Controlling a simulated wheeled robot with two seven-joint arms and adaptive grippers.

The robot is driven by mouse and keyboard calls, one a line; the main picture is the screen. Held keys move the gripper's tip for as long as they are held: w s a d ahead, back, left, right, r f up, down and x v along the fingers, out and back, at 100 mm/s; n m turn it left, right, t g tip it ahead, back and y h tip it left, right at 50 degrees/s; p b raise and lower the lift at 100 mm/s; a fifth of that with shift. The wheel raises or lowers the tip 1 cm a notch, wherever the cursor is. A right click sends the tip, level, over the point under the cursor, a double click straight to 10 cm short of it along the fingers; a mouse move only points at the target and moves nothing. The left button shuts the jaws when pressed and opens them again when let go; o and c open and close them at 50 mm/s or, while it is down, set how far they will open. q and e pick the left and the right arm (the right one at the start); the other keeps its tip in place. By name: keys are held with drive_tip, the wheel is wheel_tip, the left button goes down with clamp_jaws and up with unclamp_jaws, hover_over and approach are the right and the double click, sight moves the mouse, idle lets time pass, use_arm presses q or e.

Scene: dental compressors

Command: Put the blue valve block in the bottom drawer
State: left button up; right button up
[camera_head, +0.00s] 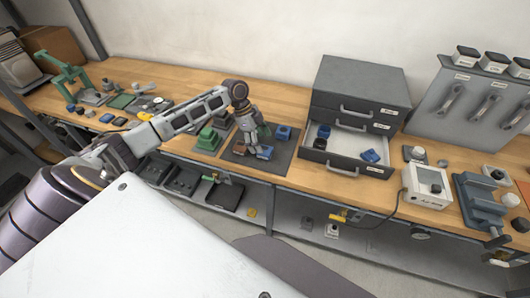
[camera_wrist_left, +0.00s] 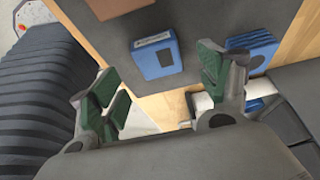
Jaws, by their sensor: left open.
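My left gripper (camera_head: 252,140) hangs over the dark mat (camera_head: 236,156) on the workbench, open and empty. In the left wrist view its green-padded fingers (camera_wrist_left: 150,88) are spread apart. A blue block with a label and a dark square (camera_wrist_left: 157,58) lies on the mat just beyond the fingertips. Another blue block (camera_wrist_left: 251,48) lies to its right, near the mat's edge. In the head view, blue blocks show right of the gripper (camera_head: 283,132) and below it (camera_head: 264,152); I cannot tell which is the valve block. The bottom drawer (camera_head: 345,169) of the grey cabinet (camera_head: 360,85) is pulled open.
The open drawer holds a blue piece (camera_head: 371,156) at right and small blue and dark pieces at left. A white device (camera_head: 427,185) and a blue-grey vise (camera_head: 482,205) stand right of the cabinet. Green parts (camera_head: 207,138) sit left of the mat.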

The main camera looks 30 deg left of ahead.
sight(265, 150)
use_arm(q)
drive_tip(key=shift+p+x, duration=0.3)
drive_tip(key=shift+x, duration=1.8)
drive_tip(key=shift+c, duration=0.2)
drive_tip(key=c, duration=1.3)
drive_tip(key=shift+r, duration=0.15)
wheel_tip(265, 150, up, 10)
drive_tip(key=shift+b, duration=0.45)
